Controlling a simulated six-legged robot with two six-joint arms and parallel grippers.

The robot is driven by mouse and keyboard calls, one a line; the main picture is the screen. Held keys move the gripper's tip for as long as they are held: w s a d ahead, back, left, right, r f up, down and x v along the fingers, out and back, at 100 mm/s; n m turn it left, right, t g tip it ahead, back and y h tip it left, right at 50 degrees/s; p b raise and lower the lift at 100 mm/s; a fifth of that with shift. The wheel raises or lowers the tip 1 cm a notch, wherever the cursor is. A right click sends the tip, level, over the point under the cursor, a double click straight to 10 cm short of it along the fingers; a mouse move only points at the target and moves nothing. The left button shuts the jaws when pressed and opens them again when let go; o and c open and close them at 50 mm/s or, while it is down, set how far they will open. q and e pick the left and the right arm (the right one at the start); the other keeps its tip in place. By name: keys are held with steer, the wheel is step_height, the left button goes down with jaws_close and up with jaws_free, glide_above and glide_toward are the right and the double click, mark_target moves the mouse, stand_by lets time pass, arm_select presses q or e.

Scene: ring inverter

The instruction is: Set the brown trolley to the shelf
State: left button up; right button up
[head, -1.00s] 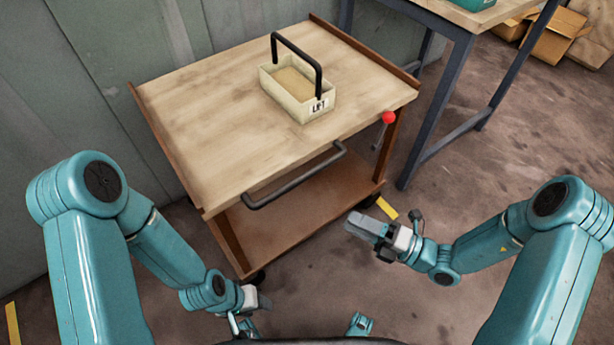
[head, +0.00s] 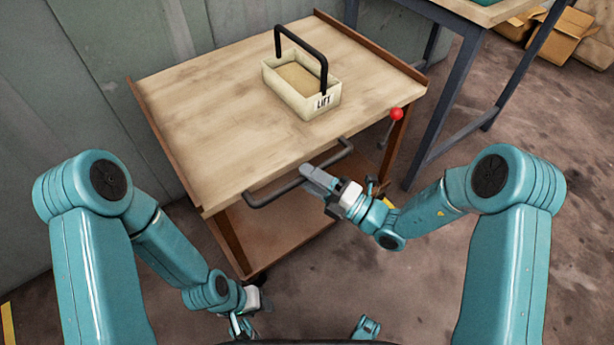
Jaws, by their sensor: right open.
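The brown trolley (head: 215,115) stands in front of me, with a pale wooden top, brown side rails and a lower brown shelf (head: 275,233). A dark bar handle (head: 268,198) runs along its near edge. A red-knobbed lever (head: 397,114) is at its right near corner. My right gripper (head: 312,178) is open at the right part of the handle and covers some of it; I cannot tell if it touches. My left gripper (head: 250,318) is low at the bottom of the view, apart from the trolley, and its jaws are unclear.
A cream box (head: 312,108) labelled LIFT, with a black hoop handle, sits on the trolley top. A blue-legged table (head: 445,100) stands right of the trolley. Cardboard boxes (head: 560,35) lie at the back right. A grey wall (head: 60,130) is at the left.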

steer(key=shift+w+a+r, duration=0.1)
steer(key=shift+w+a, duration=0.15)
steer(key=shift+a, duration=0.15)
jaws_close()
